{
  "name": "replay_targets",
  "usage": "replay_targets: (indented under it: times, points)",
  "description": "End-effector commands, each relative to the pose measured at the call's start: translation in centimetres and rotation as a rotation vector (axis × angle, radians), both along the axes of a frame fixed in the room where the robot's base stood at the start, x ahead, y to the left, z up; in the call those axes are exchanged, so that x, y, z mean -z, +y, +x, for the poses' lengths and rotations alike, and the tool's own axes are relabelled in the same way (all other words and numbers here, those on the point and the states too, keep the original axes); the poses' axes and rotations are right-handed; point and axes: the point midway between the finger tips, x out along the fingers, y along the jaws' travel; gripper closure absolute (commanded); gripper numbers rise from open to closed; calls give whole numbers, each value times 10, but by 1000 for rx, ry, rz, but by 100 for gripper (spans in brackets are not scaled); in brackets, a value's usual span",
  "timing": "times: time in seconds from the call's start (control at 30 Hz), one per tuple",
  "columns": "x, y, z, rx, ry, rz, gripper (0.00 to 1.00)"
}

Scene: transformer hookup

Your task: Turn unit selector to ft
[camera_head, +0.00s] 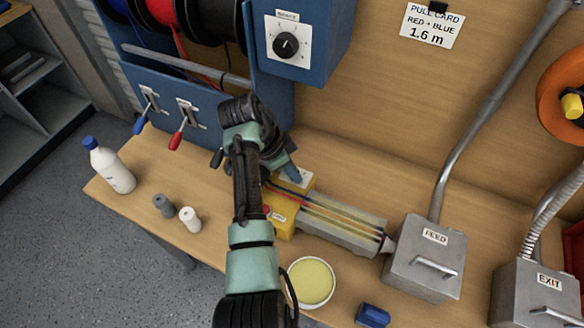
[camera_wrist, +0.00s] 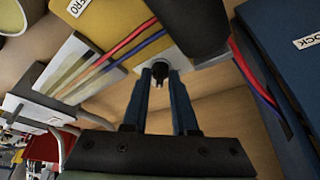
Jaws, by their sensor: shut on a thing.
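The yellow box (camera_head: 283,222), with red and blue wires running out of it, stands on the bench below the blue unit. It also shows in the wrist view (camera_wrist: 105,30), with a label partly reading "ERO". A small black knob (camera_wrist: 159,66) sits on a pale plate on this box, which looks like the unit selector. My gripper (camera_wrist: 160,73) is shut on the knob, its two blue fingers on either side. In the head view my gripper (camera_head: 291,172) is over the box's far end, and my arm hides part of it. The knob's setting and "ft" mark are not readable.
A separate black dial (camera_head: 286,45) is on the blue unit behind. Blue and red levers (camera_head: 177,140) stand left of my arm. A bottle (camera_head: 110,166), grey and white cylinders, a yellow-filled dish (camera_head: 311,282) and the FEED box (camera_head: 425,262) are on the bench.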

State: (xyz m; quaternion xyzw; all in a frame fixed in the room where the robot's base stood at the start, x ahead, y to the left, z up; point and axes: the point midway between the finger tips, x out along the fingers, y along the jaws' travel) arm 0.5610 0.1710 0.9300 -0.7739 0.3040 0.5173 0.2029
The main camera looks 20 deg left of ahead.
Motion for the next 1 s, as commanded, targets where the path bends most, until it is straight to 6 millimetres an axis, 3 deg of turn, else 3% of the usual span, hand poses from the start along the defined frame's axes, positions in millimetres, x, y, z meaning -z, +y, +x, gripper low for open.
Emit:
replay_targets:
  times: [0.07, 0.1, 0.23, 0.63, 0.77, 1.0]
  points:
    - [-1, 0, 1, 1, -2, 1, 100]
    - [-1, 0, 1, 1, -2, 1, 66]
    - [-1, 0, 1, 1, -2, 0, 44]
    - [-8, 2, -1, -2, -4, 1, 44]
    - [-27, 8, -7, -3, -5, 2, 44]
    - [-77, 23, -22, -3, -6, 3, 44]
